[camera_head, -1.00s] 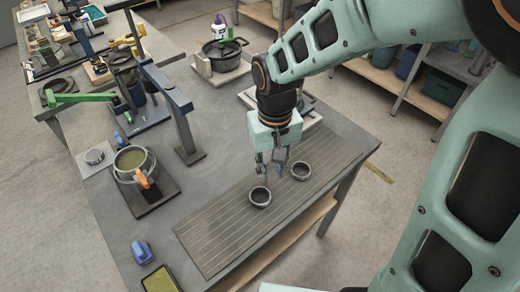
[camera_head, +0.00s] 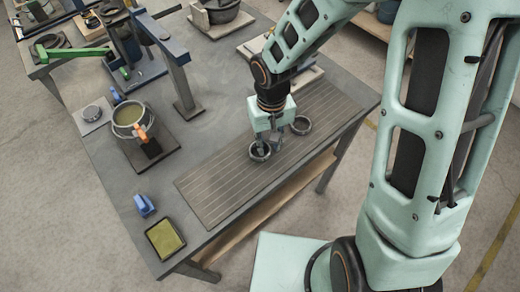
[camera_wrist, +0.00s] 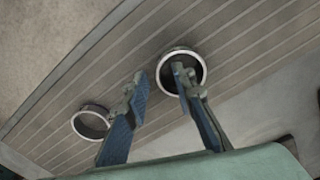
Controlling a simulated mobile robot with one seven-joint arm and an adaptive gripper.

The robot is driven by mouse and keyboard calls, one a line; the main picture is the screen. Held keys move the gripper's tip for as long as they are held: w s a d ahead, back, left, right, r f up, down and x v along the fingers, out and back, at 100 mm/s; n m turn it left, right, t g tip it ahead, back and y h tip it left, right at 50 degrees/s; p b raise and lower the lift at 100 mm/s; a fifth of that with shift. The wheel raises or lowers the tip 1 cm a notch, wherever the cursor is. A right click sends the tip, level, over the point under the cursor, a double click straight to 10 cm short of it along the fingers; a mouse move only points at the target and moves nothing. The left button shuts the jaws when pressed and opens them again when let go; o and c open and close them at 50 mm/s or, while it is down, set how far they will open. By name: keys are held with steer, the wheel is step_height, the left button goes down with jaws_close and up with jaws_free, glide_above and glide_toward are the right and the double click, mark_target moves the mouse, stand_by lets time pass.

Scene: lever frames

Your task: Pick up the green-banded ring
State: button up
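Two dark, round, open rings lie on the grooved mat; I see no green band on either, so I cannot tell which is the green-banded one. The nearer ring (camera_head: 259,158) is under my gripper (camera_head: 268,145). In the wrist view my gripper (camera_wrist: 158,76) is open, its fingers apart. One finger reaches over or into the opening of the upper ring (camera_wrist: 163,80); the other is outside it, on the left. I cannot tell if they touch it. The other ring (camera_head: 307,131) is apart, behind to the right; it also shows at left in the wrist view (camera_wrist: 75,122).
The grooved mat (camera_head: 215,190) lies along the table's front edge. A pot with an orange clip (camera_head: 130,115) stands to the left. A blue object (camera_head: 144,205) and a yellow-topped tray (camera_head: 165,238) lie at the near left. A blue-grey post (camera_head: 180,85) stands behind.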

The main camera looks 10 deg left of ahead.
jaws_close()
steer(key=shift+r, duration=0.2)
stand_by(0.3)
